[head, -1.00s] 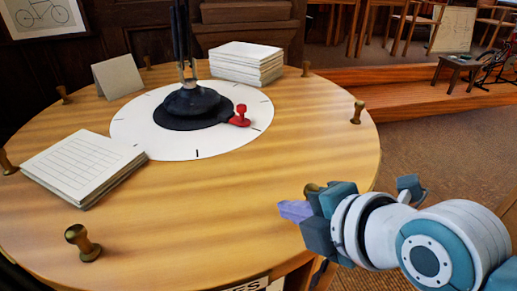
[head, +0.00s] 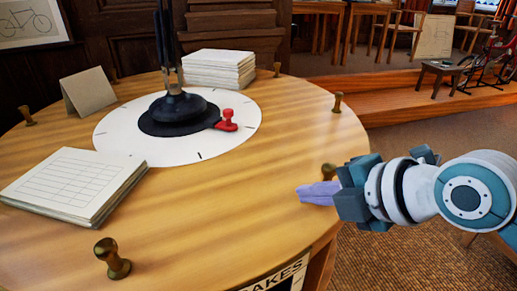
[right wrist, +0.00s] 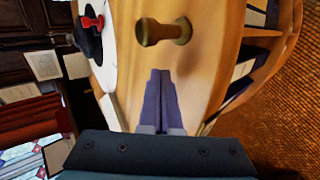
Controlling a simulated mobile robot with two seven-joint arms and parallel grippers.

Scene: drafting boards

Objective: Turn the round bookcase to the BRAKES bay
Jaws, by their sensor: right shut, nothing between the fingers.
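The round bookcase (head: 240,215) has a pale wooden top with brass knobs around its rim. On it lies a white dial (head: 125,148) with tick marks, a dark hub and a red pointer (head: 227,121). A label (head: 275,275) ending in "AKES" shows on the front side, cut by the picture's lower edge. My right gripper (head: 303,194) is shut and empty at the right rim, beside a brass knob (head: 328,172). In the right wrist view that knob (right wrist: 163,32) stands just beyond the fingertips (right wrist: 160,75); I cannot tell whether they touch. My left gripper is not in view.
A paper stack (head: 75,190), a folded card (head: 88,92) and another stack (head: 220,68) lie on the top. Another brass knob (head: 112,258) stands at the front left. Carpet (head: 430,150) lies open to the right, below a wooden step (head: 400,104).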

